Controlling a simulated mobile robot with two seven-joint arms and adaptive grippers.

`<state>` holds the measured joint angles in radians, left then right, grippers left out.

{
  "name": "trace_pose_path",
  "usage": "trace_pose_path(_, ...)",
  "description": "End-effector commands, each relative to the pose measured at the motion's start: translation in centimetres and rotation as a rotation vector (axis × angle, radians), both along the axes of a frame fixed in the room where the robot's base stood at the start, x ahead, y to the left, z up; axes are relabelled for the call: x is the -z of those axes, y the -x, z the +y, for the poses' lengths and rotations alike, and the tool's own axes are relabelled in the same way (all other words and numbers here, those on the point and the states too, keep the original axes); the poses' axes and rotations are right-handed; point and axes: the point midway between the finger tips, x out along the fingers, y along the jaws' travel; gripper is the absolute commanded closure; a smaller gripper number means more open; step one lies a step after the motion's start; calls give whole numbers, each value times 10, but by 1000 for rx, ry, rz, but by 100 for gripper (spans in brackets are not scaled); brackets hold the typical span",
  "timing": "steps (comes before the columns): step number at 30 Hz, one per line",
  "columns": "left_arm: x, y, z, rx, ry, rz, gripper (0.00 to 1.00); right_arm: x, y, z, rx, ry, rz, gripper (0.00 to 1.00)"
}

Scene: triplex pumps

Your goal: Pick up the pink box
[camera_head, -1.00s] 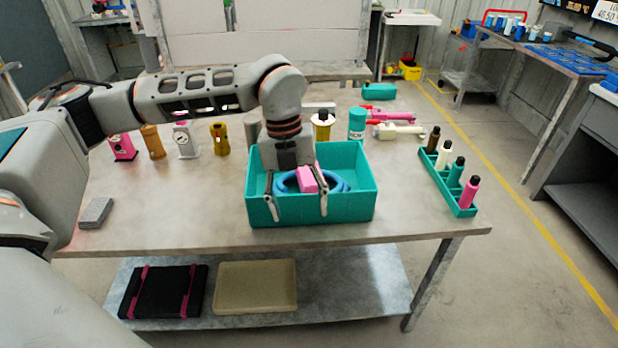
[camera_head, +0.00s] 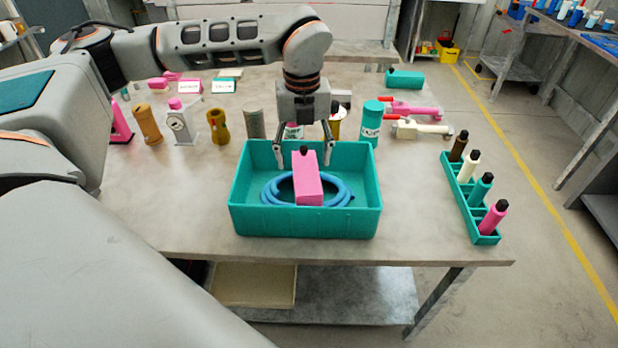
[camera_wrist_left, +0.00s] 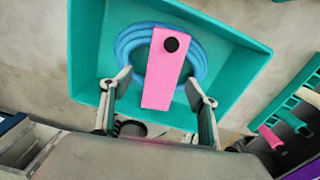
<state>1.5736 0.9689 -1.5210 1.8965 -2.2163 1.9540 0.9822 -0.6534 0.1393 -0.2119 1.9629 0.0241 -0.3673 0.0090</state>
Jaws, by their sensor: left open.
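The pink box (camera_head: 308,180) has a black round knob on it and lies with a coiled blue hose (camera_head: 340,190) inside the teal bin (camera_head: 305,222). My left gripper (camera_head: 306,162) is open and empty, above the far part of the bin. In the left wrist view the pink box (camera_wrist_left: 164,75) lies ahead of the open fingers (camera_wrist_left: 160,88), with one finger to each side. I cannot tell that either finger touches it. My right gripper is not in view.
A teal rack (camera_head: 464,200) with several bottles stands right of the bin. Behind the bin are a teal canister (camera_head: 370,122) and pink and cream tools. Several small items, including a brown bottle (camera_head: 148,124), stand at the left. The table's front left is bare.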

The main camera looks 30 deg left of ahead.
Motion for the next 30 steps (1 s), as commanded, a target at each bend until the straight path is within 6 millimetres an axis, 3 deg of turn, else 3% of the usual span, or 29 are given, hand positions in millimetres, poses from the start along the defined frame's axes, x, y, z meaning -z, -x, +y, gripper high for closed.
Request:
trace_pose_path(4,16,2,-3,3,-1,2,40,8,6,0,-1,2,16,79)
trace_pose_path(12,52,5,-9,2,1,2,40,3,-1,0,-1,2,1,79)
trace_pose_path(22,57,4,-9,1,1,-1,40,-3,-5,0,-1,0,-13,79)
trace_pose_path(27,57,4,-9,1,1,-1,84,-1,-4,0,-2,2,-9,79)
trace_pose_path(30,57,4,-9,1,1,-1,85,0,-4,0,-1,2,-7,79)
